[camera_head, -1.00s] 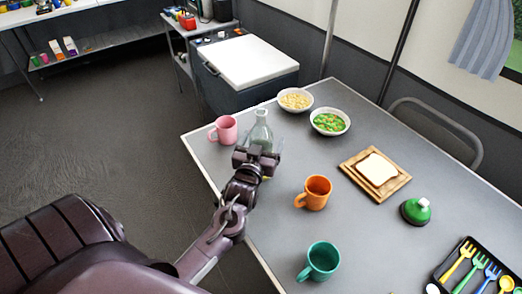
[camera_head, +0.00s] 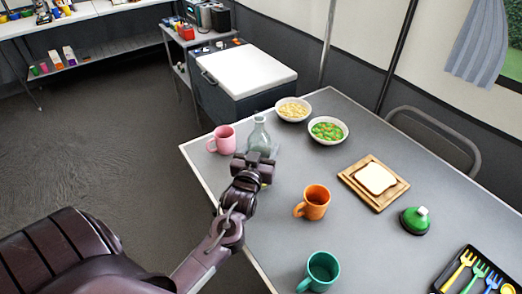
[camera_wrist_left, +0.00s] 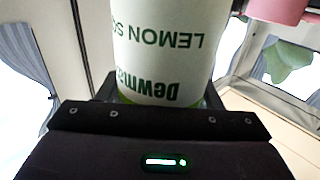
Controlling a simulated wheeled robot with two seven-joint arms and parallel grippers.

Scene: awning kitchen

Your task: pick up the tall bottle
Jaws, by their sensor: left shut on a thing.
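The tall bottle (camera_head: 260,134) is clear glass with a narrow neck, upright near the far left corner of the grey table, just right of the pink mug (camera_head: 222,140). My left gripper (camera_head: 256,163) is shut on it and hides its lower part in the head view. In the left wrist view, a white label (camera_wrist_left: 165,45) with green upside-down lettering, "LEMON SQ…", fills the space between the fingers. Whether the bottle's base touches the table is hidden. My right gripper is not in view.
An orange mug (camera_head: 313,203) and a teal mug (camera_head: 320,272) stand nearer. Two bowls, one of pale food (camera_head: 293,109) and one of green food (camera_head: 328,131), stand right of the bottle. Bread on a board (camera_head: 348,178), a green-topped object (camera_head: 415,220) and a cutlery tray (camera_head: 447,276) are further right.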

